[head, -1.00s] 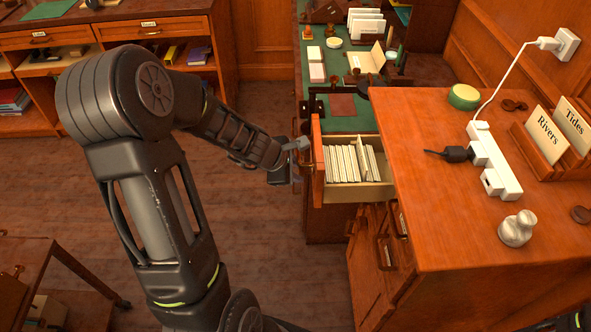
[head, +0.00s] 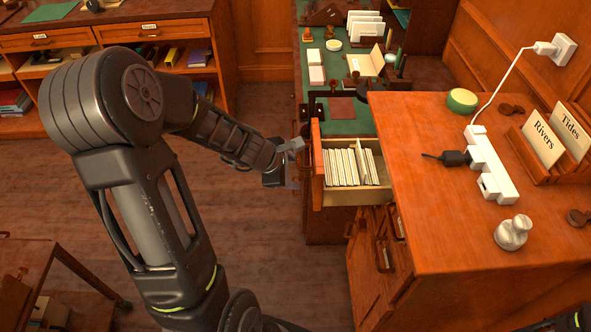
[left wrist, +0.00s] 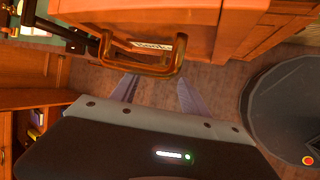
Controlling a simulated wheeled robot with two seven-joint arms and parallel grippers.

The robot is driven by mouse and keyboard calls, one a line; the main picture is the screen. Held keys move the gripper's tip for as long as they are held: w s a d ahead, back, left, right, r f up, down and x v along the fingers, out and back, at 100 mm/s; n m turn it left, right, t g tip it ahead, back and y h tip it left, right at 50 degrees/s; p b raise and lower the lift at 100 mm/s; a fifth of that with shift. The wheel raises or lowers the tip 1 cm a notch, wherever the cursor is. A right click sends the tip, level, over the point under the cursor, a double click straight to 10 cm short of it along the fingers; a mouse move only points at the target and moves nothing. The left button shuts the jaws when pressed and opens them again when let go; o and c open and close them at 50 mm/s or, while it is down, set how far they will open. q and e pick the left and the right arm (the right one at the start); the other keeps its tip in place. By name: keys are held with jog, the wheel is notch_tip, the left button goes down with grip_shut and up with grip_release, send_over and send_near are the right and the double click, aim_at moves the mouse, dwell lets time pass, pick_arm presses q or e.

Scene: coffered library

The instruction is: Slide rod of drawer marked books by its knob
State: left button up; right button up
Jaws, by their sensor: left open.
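The open card drawer (head: 317,168) sticks out to the left of the wooden cabinet in the head view, with a row of cream cards (head: 347,165) inside. Its front also shows in the left wrist view (left wrist: 195,18), with a bronze pull (left wrist: 148,70) and a small label (left wrist: 153,44) that is too blurred to read surely. My left gripper (head: 292,149) is just left of the drawer front. In the left wrist view its two fingers (left wrist: 157,85) are apart and empty, near the pull. I cannot make out the rod's knob. My right gripper is not in view.
The cabinet top (head: 430,200) carries a white power strip (head: 490,165), a grey weight (head: 512,232) and Rivers and Tides cards (head: 548,140). A green-topped desk (head: 347,122) stands behind the drawer. Open floor (head: 255,240) lies left of the cabinet.

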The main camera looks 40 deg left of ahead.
pick_arm(q)
jog(key=p+v, duration=0.2)
jog(key=v, duration=0.3)
dwell(0.5)
